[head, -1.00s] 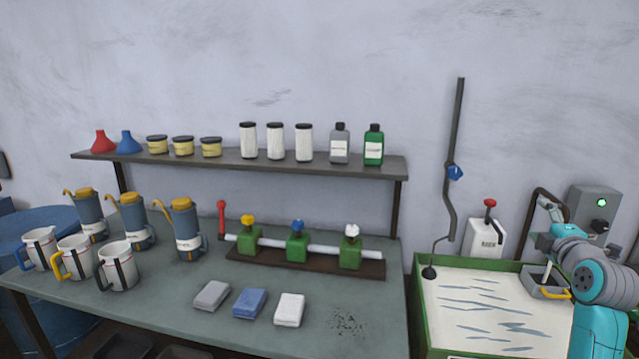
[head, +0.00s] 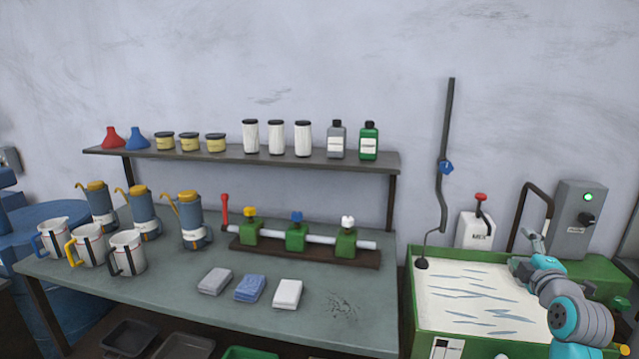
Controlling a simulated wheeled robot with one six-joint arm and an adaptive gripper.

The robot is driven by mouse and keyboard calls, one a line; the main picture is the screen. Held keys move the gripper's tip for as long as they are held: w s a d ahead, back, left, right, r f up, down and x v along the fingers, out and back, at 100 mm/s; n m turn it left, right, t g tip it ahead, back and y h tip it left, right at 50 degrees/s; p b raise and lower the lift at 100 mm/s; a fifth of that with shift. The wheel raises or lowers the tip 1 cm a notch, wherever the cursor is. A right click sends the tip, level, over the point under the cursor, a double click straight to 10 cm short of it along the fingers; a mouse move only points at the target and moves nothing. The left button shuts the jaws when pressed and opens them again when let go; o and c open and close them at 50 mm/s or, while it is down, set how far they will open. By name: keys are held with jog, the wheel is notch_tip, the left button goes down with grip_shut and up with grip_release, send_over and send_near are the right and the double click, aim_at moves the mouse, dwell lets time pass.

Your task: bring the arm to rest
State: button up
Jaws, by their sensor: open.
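My arm is at the right edge of the head view, teal and grey, folded in front of the green-framed tray (head: 425,325) with its white, streaked surface. My gripper (head: 532,240) is the small grey end at the top of the arm, over the tray's right back part. It looks open, and I see nothing held in it. The fingers are small and partly hidden by the wrist.
The workbench (head: 200,300) at left holds jugs, oil cans, cloths and a valve rack.

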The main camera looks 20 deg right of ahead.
jog(key=s+a+f+m+y, duration=0.1)
jog(key=s+a+f+m, duration=0.15)
jog(key=a+f, duration=0.85)
jog(key=s+a+f+m+y, duration=0.15)
jog(key=s+a+f, duration=0.25)
jog(key=a+f, duration=0.7)
jog(key=s+a+f+m+y, duration=0.2)
jog(key=s+a+f+m, duration=0.35)
jog(key=s+a, duration=0.8)
jog(key=s+a+r+y, duration=0.1)
jog(key=s+a, duration=0.4)
jog(key=s, duration=0.5)
jog(key=s+a+r+y, duration=0.2)
jog(key=s+a, duration=0.3)
jog(key=s, duration=0.6)
jog(key=shift+s+a+m+g+y, duration=0.15)
jog(key=shift+a+m+g+y, duration=0.25)
jog(key=shift+y, duration=0.25)
